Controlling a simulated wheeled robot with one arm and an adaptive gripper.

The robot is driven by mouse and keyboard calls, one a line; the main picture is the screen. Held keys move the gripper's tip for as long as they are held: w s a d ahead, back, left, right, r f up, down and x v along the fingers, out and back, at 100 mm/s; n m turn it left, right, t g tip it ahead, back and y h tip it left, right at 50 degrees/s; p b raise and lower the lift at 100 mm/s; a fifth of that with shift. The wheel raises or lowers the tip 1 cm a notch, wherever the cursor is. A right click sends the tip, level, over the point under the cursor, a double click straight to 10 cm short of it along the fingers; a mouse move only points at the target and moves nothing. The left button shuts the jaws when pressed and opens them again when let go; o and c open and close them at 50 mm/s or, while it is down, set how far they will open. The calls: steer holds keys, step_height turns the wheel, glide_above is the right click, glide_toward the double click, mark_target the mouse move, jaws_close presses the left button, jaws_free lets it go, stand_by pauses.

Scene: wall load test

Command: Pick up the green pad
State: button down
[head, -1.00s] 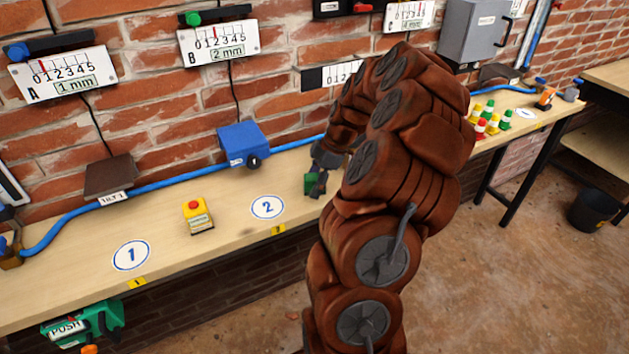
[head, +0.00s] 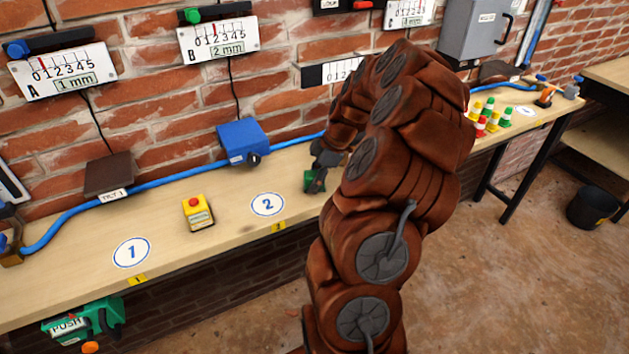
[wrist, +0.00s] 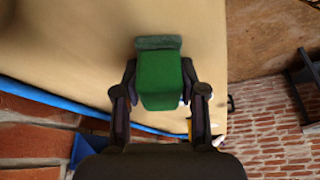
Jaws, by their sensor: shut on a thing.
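The green pad (wrist: 160,82) is a small green block with a darker, grey-green face at its far end. In the wrist view it sits between the two fingers of my gripper (wrist: 160,72), which is shut on it from both sides. In the head view the pad (head: 309,181) shows at the left of my gripper (head: 316,183), over the bench to the right of the circle marked 2. My arm hides part of the bench there. I cannot tell whether the pad touches the bench top.
The wooden bench (head: 165,228) runs along a brick wall. A yellow block with a red button (head: 198,213) stands between the circles marked 1 and 2. A blue box (head: 242,141) is behind, near a blue pipe. Several coloured cones (head: 490,116) stand at the right.

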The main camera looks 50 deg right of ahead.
mark_target(312, 174)
steer(key=shift+r, duration=0.1)
steer(key=shift+r+b, duration=0.6)
steer(key=shift+r, duration=0.6)
steer(key=shift+s+a+r, duration=0.1)
steer(key=shift+a+r, duration=0.05)
steer(key=shift+r, duration=0.35)
steer(key=s+a+r+b, duration=0.1)
steer(key=s+a+b, duration=0.3)
steer(key=s+a, duration=0.5)
steer(key=a, duration=0.4)
steer(key=shift+r, duration=0.25)
steer(key=c, duration=1.3)
jaws_free()
steer(key=shift+d, duration=0.1)
steer(key=c, duration=0.4)
